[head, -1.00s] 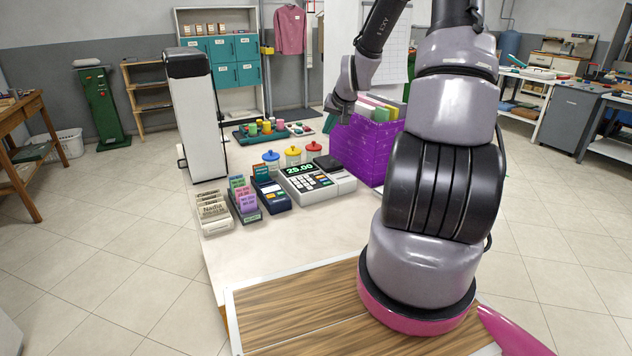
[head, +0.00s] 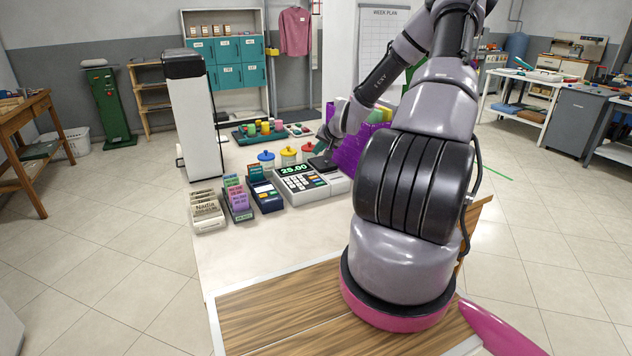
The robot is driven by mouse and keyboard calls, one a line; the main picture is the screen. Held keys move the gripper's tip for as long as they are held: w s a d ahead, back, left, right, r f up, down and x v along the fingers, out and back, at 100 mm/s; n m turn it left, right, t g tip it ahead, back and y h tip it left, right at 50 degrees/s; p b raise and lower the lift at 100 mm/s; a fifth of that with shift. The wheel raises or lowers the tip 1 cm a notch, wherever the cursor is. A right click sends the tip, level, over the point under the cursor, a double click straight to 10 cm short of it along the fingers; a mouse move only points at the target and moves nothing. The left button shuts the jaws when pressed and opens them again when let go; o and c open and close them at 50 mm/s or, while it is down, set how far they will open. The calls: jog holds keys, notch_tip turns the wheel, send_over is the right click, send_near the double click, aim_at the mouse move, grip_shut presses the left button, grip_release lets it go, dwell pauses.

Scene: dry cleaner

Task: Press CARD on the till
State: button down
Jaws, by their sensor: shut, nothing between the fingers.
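The till (head: 308,193) stands on the pale counter, with a green display (head: 294,170) reading 25.00. Its keypad has pale keys and a few coloured ones at the right. The key labels are too small to read, so I cannot tell which one is CARD. My gripper (head: 323,140) is shut and empty, pointing down and left. It appears just behind the till's right part in the picture. Its fingertips are small and dark here, and I cannot tell whether they touch anything.
A purple crate (head: 348,152) is partly hidden by my arm. The counter front (head: 250,250) is clear.

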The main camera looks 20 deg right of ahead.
jog(key=shift+f, duration=0.15)
send_near(314, 178)
jog(key=shift+w+r+x, duration=0.1)
jog(key=shift+r+x, duration=0.05)
jog(key=shift+x, duration=0.65)
jog(key=shift+w+r+x, duration=0.1)
jog(key=shift+w+x, duration=0.05)
jog(key=shift+x, duration=0.7)
jog(key=shift+w+r+x, duration=0.1)
jog(key=shift+r+x, duration=0.05)
jog(key=shift+x, duration=0.65)
jog(key=shift+a+f, duration=0.1)
jog(key=shift+a, duration=0.05)
jog(key=shift+f, duration=0.35)
jog(key=shift+f, duration=0.35)
dwell(0.4)
jog(key=shift+r, duration=0.8)
jog(key=shift+r, duration=0.1)
jog(key=shift+r, duration=2.4)
